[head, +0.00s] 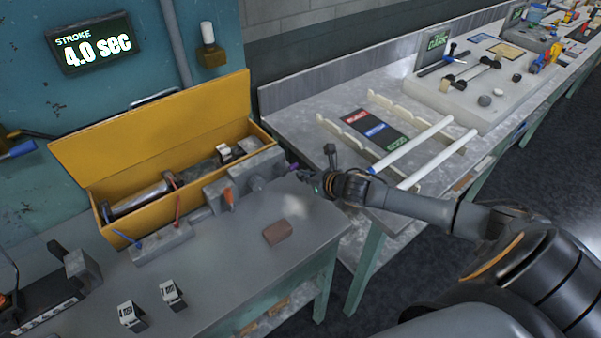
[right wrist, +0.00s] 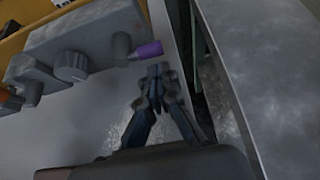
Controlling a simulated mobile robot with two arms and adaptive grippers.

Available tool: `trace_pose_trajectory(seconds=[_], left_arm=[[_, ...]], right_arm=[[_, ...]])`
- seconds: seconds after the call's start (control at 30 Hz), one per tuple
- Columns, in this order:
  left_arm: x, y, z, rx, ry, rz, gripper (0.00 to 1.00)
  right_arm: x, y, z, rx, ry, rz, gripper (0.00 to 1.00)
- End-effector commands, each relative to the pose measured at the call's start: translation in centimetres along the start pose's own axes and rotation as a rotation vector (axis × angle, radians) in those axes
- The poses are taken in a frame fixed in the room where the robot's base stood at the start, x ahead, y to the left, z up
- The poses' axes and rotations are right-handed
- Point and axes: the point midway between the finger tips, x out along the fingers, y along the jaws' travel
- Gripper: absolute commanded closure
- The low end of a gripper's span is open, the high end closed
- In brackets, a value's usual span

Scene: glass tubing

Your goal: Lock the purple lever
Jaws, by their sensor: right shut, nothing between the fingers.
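The purple lever (right wrist: 146,51) sticks out sideways from a grey block at the end of the bench machine in the right wrist view. In the head view the lever (head: 293,168) is a small purple spot at the block's right end, beside my right gripper (head: 312,180). In the right wrist view my right gripper (right wrist: 157,74) is shut and empty. Its fingertips lie just below the lever's tip in the picture, and I see a small gap between them. My left gripper is not in view.
A grey knob (right wrist: 70,66) and an orange lever (head: 228,195) are on the same machine. A yellow open-lidded box (head: 150,130) stands behind. A brown block (head: 278,232) lies on the bench. Glass tubes (head: 412,143) rest on racks on the right table, past a gap between tables.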

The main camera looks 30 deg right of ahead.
Motion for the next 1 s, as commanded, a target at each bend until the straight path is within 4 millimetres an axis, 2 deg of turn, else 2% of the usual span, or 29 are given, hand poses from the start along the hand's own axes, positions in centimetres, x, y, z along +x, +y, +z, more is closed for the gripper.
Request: trace_pose_trajectory(seconds=[0.1, 0.3, 1.0], left_arm=[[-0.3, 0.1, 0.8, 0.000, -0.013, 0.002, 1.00], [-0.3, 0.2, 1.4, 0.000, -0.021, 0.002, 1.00], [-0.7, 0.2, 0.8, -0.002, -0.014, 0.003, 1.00]], right_arm=[[1.2, -0.1, 0.0, 0.001, 0.000, -0.002, 1.00], [2.2, 0.0, 0.0, -0.001, 0.000, 0.000, 1.00], [2.1, -0.4, 0.2, -0.048, 0.001, -0.029, 1.00]])
